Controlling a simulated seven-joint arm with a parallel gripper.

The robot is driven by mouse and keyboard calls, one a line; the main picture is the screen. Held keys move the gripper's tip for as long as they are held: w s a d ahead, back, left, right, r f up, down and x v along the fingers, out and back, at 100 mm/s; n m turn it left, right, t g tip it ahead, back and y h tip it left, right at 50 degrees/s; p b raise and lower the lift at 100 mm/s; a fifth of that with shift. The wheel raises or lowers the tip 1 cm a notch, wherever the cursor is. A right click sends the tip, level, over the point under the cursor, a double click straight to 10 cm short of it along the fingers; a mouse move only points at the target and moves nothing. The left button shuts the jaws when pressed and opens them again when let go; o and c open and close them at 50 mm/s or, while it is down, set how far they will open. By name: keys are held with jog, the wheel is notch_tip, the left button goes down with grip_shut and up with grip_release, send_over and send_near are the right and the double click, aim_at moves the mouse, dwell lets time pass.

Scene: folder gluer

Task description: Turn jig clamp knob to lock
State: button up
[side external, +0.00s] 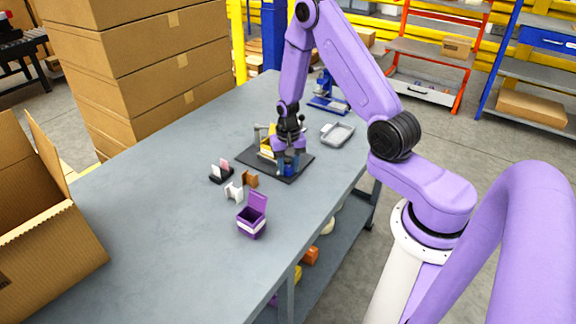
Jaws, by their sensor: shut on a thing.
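The jig has a black base plate (258,166) on the grey table, with a yellow piece (267,147) and a grey upright at its back left. My gripper (289,168) points down over the plate's right part. The fingers hide much of the knob. Its lock position is too small to read.
An open purple box (251,222), a white piece (234,192), a brown piece (250,179) and a small black holder (221,175) stand in front of the jig. A grey tray (337,133) lies behind right. Stacked cartons (140,60) stand left.

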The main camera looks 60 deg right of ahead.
aim_at(288, 168)
jog(key=shift+m, duration=0.4)
jog(key=o, duration=0.8)
jog(key=shift+c, duration=0.2)
jog(key=shift+r, duration=0.1)
notch_tip(288, 168, up, 17)
jog(key=shift+r, duration=0.15)
